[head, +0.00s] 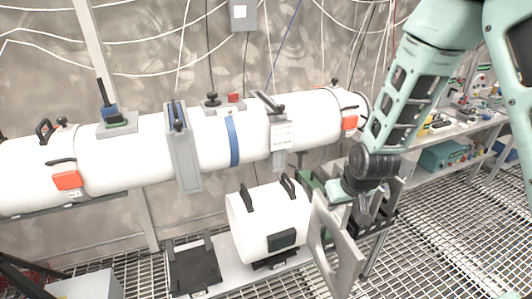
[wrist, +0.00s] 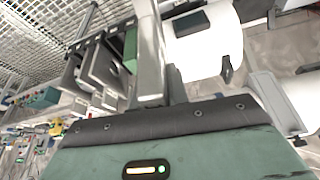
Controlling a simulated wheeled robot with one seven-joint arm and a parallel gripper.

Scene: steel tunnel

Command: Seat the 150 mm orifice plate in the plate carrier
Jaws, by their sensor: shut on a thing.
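My gripper (head: 342,196) is shut on a light grey plate (head: 336,250) with a large opening in it. The plate hangs tilted below the jaws, in front of the rack. In the wrist view the plate (wrist: 149,50) shows nearly edge-on, above my gripper (wrist: 168,95). Its size marking is not readable. An upright grey frame (head: 183,150) crosses the white tube. A second, narrower grey fitting (head: 277,148) with a dark handle and a paper label sits farther right. I cannot tell for certain which is the plate carrier. The held plate is apart from both.
A loose white cylinder (head: 262,225) with black handles rests on the low shelf, left of the plate. A rack (head: 385,215) with other grey plates stands behind my gripper. A black tray (head: 195,268) lies at left. A workbench (head: 455,130) stands at right. Grating floor at right is clear.

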